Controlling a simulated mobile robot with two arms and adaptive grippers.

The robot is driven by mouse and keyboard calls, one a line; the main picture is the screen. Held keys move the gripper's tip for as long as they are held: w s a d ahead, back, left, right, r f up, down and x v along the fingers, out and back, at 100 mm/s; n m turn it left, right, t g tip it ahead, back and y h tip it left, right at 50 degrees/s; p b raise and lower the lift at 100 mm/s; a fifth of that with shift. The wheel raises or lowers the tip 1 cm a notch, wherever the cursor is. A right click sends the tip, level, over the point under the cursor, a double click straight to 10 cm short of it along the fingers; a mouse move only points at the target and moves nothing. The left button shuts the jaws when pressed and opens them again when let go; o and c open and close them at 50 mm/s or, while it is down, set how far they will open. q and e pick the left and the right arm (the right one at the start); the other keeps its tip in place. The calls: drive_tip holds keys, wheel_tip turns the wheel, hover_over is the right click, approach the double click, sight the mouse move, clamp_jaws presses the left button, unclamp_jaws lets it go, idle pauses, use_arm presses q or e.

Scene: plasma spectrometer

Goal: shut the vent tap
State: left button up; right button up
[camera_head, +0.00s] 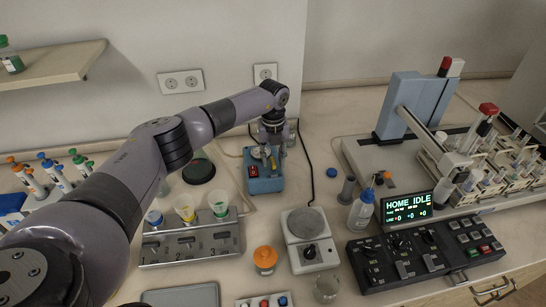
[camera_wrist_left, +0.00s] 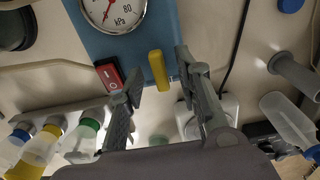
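The vent tap shows as a yellow lever (camera_wrist_left: 158,70) on the front of the blue pump box (camera_head: 264,185). In the left wrist view it stands nearly upright, leaning slightly. My left gripper (camera_wrist_left: 158,80) is open, with one finger on each side of the lever; a gap shows on both sides. In the head view the left gripper (camera_head: 274,148) is over the top of the blue box and hides much of it. My right gripper is in neither view.
A pressure gauge (camera_wrist_left: 113,10) and a red switch (camera_wrist_left: 109,76) are close to the lever. A three-place filter stand (camera_head: 190,244) is at the left, a round-topped plate device (camera_head: 306,226) in front, and a wash bottle (camera_head: 361,212) at the right.

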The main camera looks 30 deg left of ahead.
use_arm(q)
drive_tip(key=c, duration=0.4)
clamp_jaws()
